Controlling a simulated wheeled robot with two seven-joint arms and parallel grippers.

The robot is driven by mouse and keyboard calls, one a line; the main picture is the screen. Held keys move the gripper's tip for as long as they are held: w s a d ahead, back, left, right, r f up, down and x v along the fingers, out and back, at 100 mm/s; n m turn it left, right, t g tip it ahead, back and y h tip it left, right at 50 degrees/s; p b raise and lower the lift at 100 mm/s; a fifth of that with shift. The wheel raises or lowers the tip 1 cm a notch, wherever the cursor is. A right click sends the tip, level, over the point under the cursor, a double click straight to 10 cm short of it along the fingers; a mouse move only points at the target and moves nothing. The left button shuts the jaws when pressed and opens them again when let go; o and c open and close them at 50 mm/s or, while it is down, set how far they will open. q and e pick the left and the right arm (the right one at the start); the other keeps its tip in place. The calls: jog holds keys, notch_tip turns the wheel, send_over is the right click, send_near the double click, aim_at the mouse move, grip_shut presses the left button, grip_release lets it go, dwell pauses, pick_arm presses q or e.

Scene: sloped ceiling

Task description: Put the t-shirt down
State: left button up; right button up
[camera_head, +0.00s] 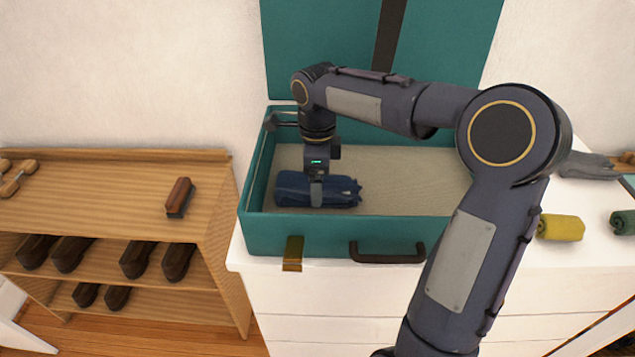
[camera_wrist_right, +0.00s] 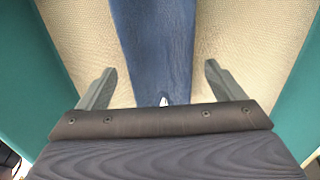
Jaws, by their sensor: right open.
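A dark blue rolled t-shirt (camera_head: 338,192) lies on the beige floor of the open teal suitcase (camera_head: 300,235), at its left end. My right gripper (camera_head: 316,194) points down over the roll. In the right wrist view the blue t-shirt (camera_wrist_right: 153,45) runs between the two fingers of my right gripper (camera_wrist_right: 160,85). The fingers are spread, with a gap to the cloth on each side. My left gripper is in neither view.
The suitcase stands on a white dresser (camera_head: 330,300), its lid raised behind. A yellow roll (camera_head: 561,228), a green roll (camera_head: 623,222) and a grey garment (camera_head: 587,165) lie to its right. A wooden shoe rack (camera_head: 110,195) with a brush (camera_head: 179,197) stands left.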

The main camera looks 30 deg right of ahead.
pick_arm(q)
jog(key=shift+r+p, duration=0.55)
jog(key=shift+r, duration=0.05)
pick_arm(e)
notch_tip(320, 180, up, 10)
